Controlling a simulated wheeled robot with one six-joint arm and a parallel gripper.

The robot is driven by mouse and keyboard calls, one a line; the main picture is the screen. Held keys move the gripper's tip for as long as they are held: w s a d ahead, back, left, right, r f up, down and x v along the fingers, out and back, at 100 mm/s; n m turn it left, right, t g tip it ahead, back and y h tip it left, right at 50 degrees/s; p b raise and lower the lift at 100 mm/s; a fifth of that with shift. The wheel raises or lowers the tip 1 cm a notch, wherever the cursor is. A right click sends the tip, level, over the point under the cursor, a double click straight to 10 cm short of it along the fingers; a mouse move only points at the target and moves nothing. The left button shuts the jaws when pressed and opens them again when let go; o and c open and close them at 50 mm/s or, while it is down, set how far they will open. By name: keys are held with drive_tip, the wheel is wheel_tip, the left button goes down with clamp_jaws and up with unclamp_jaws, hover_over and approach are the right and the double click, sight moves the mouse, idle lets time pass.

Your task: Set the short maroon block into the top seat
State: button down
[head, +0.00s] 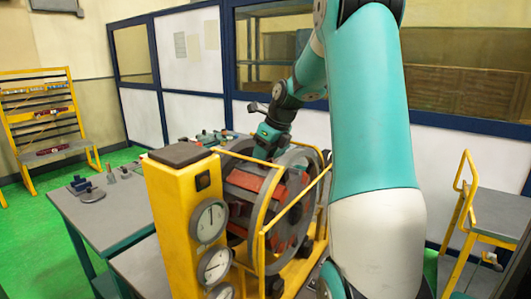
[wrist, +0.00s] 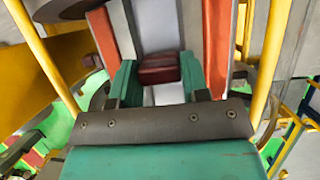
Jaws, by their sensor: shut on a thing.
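The short maroon block (wrist: 158,69) is between the teal fingers of my gripper (wrist: 160,75) in the wrist view. My gripper is shut on it. Beyond it a pale grey channel (wrist: 155,25) runs between long orange-red bars (wrist: 216,35); this looks like the top seat. I cannot tell whether the block touches it. In the head view my gripper (head: 268,150) points down at the upper side of the round stator (head: 262,195), between its rings. The block is hidden there.
Yellow rails (head: 295,210) run around the stator. A yellow gauge post (head: 190,225) stands close in front of it. A grey table (head: 115,215) with small parts is at left. A yellow rack (head: 45,120) stands at the far left, and a yellow-framed cart (head: 490,215) at right.

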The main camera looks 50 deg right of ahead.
drive_tip(key=shift+f, duration=0.2)
drive_tip(key=c, duration=0.5)
unclamp_jaws()
drive_tip(key=shift+f, duration=0.1)
drive_tip(key=p+v, duration=0.1)
drive_tip(key=v, duration=1.6)
drive_tip(key=shift+a+r, duration=0.1)
drive_tip(key=shift+r, duration=0.15)
